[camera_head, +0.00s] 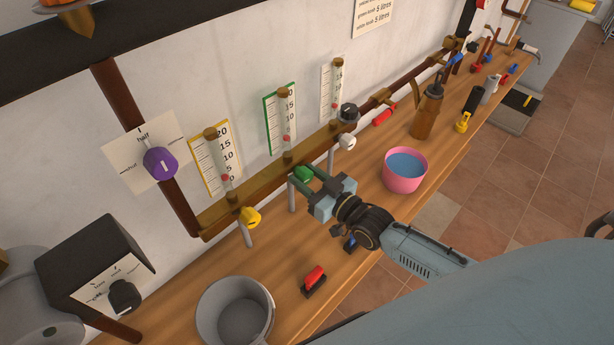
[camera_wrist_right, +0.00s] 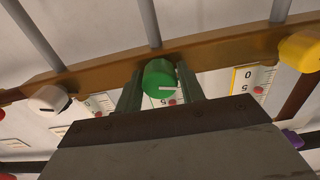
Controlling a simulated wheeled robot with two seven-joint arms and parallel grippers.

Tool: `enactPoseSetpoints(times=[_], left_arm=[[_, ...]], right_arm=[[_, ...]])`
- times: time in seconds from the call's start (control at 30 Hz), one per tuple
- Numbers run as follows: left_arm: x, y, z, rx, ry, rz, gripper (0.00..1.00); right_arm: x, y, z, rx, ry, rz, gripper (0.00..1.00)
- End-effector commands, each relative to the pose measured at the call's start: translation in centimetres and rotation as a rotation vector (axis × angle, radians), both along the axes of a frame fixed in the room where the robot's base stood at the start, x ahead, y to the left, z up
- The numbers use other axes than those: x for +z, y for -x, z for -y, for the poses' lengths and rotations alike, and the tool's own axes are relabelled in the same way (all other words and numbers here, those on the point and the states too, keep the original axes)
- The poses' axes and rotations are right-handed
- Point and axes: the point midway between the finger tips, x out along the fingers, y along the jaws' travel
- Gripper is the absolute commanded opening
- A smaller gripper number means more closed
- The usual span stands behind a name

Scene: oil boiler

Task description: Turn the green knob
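The green knob (camera_head: 303,174) sits on the brown pipe along the wall, below the green-framed gauge (camera_head: 281,118). Part of the knob is hidden by the fingers in the head view. My left gripper is not in view.
A yellow knob (camera_head: 249,217) and a white knob (camera_head: 347,142) flank the green one on the pipe. A purple knob (camera_head: 160,163) is on the wall. A pink bowl of blue liquid (camera_head: 404,173), a grey pot (camera_head: 205,308) and a red-handled item (camera_head: 314,281) stand on the wooden bench.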

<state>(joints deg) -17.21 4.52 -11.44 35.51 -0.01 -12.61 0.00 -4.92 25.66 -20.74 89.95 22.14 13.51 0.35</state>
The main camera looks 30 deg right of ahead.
Motion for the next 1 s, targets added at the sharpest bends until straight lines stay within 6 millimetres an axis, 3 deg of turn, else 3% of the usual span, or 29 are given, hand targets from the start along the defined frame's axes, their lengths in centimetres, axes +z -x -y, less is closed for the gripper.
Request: enactPoseSetpoints(times=[0.03, 0.2, 0.63, 0.93, 0.97, 1.0], left_arm=[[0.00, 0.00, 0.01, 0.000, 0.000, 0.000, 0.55], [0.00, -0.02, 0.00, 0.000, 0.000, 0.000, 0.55], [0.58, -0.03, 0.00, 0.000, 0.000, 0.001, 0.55], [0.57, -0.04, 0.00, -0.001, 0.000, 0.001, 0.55], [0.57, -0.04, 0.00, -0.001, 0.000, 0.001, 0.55], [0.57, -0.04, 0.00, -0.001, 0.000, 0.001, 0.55]], right_arm=[[0.00, 0.01, 0.00, 0.000, 0.000, 0.000, 0.32], [0.01, 0.02, 0.01, 0.000, 0.000, 0.000, 0.11], [0.02, 0.03, 0.04, 0.000, -0.262, -0.091, 0.11], [-0.03, 0.03, 0.04, 0.000, -0.278, -0.097, 0.11], [-0.03, 0.03, 0.04, 0.000, -0.278, -0.097, 0.35], [-0.03, 0.03, 0.03, 0.000, -0.278, -0.097, 0.40]])
